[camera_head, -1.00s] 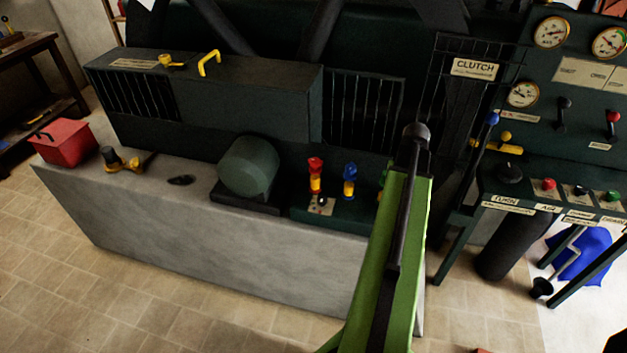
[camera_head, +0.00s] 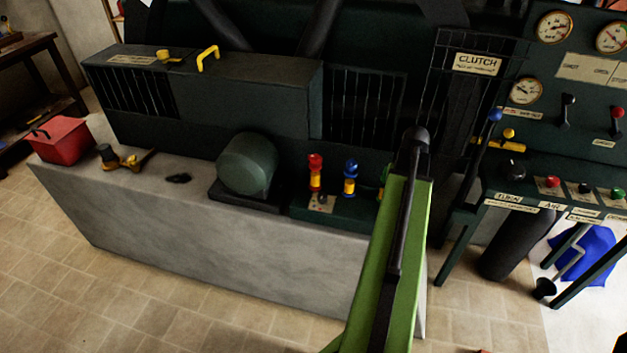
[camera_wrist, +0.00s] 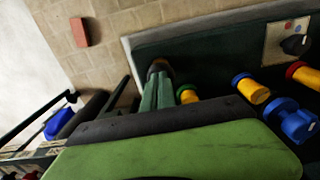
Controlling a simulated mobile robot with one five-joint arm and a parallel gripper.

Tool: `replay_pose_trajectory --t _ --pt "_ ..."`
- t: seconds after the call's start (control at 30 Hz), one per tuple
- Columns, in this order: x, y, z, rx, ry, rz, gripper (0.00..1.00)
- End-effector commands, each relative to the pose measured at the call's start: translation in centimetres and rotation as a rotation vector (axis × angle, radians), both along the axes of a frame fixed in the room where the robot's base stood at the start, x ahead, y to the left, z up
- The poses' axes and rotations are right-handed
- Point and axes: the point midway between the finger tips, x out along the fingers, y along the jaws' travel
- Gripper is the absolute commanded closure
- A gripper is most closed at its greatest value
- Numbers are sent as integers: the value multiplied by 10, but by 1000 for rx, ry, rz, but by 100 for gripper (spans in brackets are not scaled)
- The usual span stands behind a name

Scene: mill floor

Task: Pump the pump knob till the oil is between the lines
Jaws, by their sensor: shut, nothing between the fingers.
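A low green panel at the right end of the grey plinth bears a red-topped fitting (camera_head: 315,172) and a blue-topped fitting (camera_head: 350,178), both with yellow bodies. A green-topped one (camera_head: 383,180) is mostly hidden behind my arm. In the wrist view a blue knob (camera_wrist: 292,122), yellow bodies and a green ring (camera_wrist: 187,88) show. I cannot tell which knob is the pump knob, nor see an oil level or its lines. My gripper (camera_wrist: 160,68) shows in the wrist view, shut and empty, beside the green ring; I cannot tell if they touch. In the head view my arm hides it.
A label plate with a small black knob (camera_head: 322,200) is on the same panel. A green motor (camera_head: 246,165), a red box (camera_head: 65,140) and tools lie along the plinth to the left. A gauge panel (camera_head: 570,70) and lever console stand at right. Tiled floor lies in front.

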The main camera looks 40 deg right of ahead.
Motion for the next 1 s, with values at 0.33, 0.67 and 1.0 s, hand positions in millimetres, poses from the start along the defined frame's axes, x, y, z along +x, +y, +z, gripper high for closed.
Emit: replay_pose_trajectory --t 0.33,0.67,1.0 --pt "0 0 -9 1 1 0 100" --pt "0 0 10 1 1 0 100" --pt "0 0 33 0 0 0 100"
